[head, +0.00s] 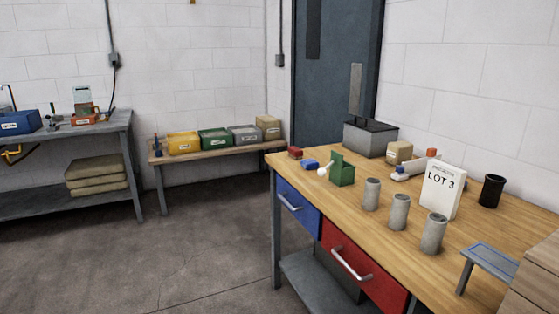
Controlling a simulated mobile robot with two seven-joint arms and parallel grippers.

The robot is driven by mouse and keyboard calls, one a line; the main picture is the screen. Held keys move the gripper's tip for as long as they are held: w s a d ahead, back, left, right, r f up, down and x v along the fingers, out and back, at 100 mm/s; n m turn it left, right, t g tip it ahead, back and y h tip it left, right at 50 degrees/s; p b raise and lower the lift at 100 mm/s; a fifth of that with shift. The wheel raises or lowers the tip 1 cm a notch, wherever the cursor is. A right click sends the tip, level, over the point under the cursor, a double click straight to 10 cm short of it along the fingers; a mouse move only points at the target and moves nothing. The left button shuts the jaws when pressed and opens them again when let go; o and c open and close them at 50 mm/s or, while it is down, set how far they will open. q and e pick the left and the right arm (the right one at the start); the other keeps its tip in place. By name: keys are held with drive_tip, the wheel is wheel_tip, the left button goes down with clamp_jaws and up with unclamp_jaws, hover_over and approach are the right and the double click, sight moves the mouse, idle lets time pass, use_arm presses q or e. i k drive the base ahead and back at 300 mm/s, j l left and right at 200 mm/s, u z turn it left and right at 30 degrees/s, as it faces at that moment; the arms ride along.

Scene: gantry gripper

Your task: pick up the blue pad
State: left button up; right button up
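A small blue block-like piece (310,164), which looks like the blue pad, lies on the wooden workbench (340,218) near its far left edge. It sits between a small dark red block (295,153) and a green box (342,174) with a raised back. A white ball (322,172) is close in front of it, at the green box's left side. Neither of my grippers is in view.
Three grey cylinders (399,212), a white "LOT 3" sign (441,190), a black cup (491,191) and a grey bin (370,137) stand on the workbench. Blue (297,207) and red (361,269) drawers are below. Open floor (200,245) lies left.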

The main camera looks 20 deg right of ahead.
sight(310, 164)
drive_tip(key=i+z, duration=0.2)
drive_tip(key=i, duration=0.2)
drive_tip(key=i+j+z, duration=0.2)
drive_tip(key=i, duration=0.2)
drive_tip(key=i+j+z, duration=0.25)
drive_tip(key=i, duration=0.15)
drive_tip(key=i+j+z, duration=0.1)
drive_tip(key=z, duration=0.3)
drive_tip(key=i+j+z, duration=0.25)
drive_tip(key=z, duration=0.15)
drive_tip(key=i+j+z, duration=0.25)
drive_tip(key=z, duration=0.15)
drive_tip(key=i+j+z, duration=0.1)
drive_tip(key=j+z, duration=0.2)
drive_tip(key=z, duration=0.15)
drive_tip(key=i+j+z, duration=0.1)
drive_tip(key=j+z, duration=0.9)
drive_tip(key=j, duration=0.2)
